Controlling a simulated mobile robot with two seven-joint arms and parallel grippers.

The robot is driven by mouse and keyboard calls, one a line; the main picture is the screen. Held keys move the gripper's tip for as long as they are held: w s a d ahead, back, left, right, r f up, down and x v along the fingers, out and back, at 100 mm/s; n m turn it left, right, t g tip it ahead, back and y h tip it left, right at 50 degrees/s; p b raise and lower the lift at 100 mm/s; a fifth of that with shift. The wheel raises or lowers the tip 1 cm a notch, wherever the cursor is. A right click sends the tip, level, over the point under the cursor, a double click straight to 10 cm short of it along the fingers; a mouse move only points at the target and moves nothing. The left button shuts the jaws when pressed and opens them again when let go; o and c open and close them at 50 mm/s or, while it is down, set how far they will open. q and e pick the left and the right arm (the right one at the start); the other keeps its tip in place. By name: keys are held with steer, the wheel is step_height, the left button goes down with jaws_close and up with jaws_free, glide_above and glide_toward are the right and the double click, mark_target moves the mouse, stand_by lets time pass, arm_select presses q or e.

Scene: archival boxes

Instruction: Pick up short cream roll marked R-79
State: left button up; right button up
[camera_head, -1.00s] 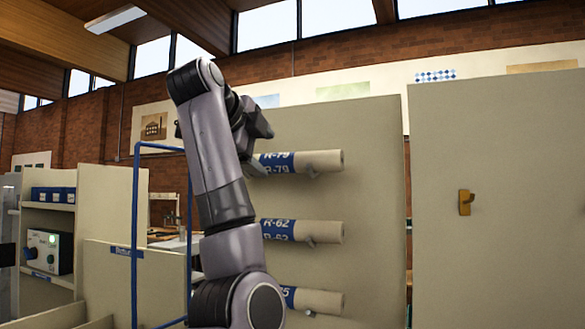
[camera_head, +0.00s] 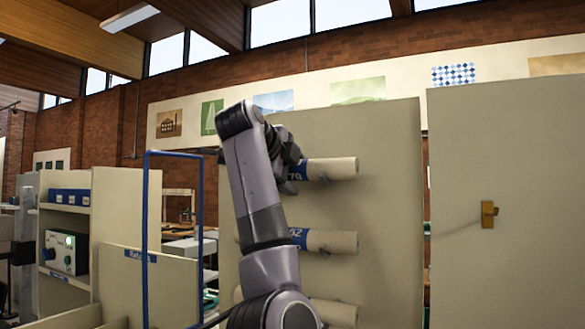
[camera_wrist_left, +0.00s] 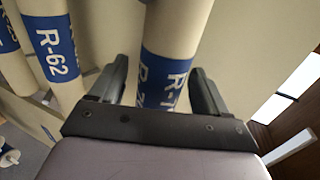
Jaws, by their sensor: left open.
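The short cream roll marked R-79 (camera_head: 335,168) is the top one of the rolls held level on an upright cream panel (camera_head: 385,140). Its blue label is partly hidden by my left arm. My left gripper (camera_head: 291,170) is at the roll's labelled part, partly hidden behind my own wrist. In the left wrist view the open fingers (camera_wrist_left: 158,68) stand on either side of the R-79 roll (camera_wrist_left: 172,30), with its blue label between them. Contact is not clear, though the right finger looks close to the roll.
A second cream roll with a blue label (camera_head: 335,242) and a third roll (camera_head: 335,313) sit below. The wrist view shows a roll marked R-62 (camera_wrist_left: 48,45) beside it.

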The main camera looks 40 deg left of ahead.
arm_select(q)
steer(key=shift+c, duration=0.2)
steer(key=c, duration=1)
steer(key=shift+c, duration=0.2)
steer(key=shift+r, duration=0.15)
